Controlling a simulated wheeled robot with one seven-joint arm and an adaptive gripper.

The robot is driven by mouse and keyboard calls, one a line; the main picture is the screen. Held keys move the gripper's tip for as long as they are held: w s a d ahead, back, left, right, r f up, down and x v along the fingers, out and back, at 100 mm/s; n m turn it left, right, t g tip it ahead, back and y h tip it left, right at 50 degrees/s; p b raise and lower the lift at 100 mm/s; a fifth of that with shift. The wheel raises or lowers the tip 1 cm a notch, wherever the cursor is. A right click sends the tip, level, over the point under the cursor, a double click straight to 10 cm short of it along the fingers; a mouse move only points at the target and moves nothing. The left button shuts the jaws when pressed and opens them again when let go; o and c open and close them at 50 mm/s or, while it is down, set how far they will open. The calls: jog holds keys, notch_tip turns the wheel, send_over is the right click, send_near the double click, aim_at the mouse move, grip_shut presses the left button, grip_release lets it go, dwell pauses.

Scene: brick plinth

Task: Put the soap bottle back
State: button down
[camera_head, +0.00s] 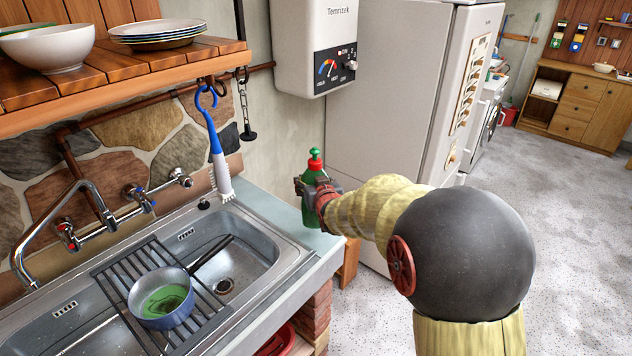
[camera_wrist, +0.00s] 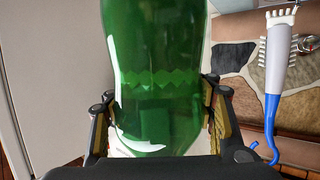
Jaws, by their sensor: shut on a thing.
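The soap bottle (camera_head: 309,207) is green with a red cap. It is upright at the right end of the sink counter (camera_head: 322,245). My gripper (camera_head: 318,190) is shut around its body. In the wrist view the green bottle (camera_wrist: 155,75) fills the middle, with my gripper's fingers (camera_wrist: 160,125) on both sides of it. Whether the bottle's base touches the counter I cannot tell.
A blue pot (camera_head: 163,297) with green liquid sits on a rack over the steel sink (camera_head: 255,245). A blue and white brush (camera_head: 217,160) hangs from the shelf (camera_head: 110,75) left of the bottle. The fridge (camera_head: 385,110) stands behind my arm.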

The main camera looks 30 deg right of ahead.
jog(key=shift+w+d+f+b, duration=0.1)
jog(key=shift+w+f+b, duration=0.2)
jog(key=shift+f, duration=0.55)
jog(key=shift+w+f+b, duration=0.2)
jog(key=shift+w+f, duration=0.15)
jog(key=shift+f, duration=0.55)
jog(key=shift+w+d+f+b, duration=0.1)
jog(key=shift+w+f+b, duration=0.2)
jog(key=shift+f, duration=0.7)
jog(key=c, duration=0.7)
grip_release()
jog(key=shift+f, duration=0.1)
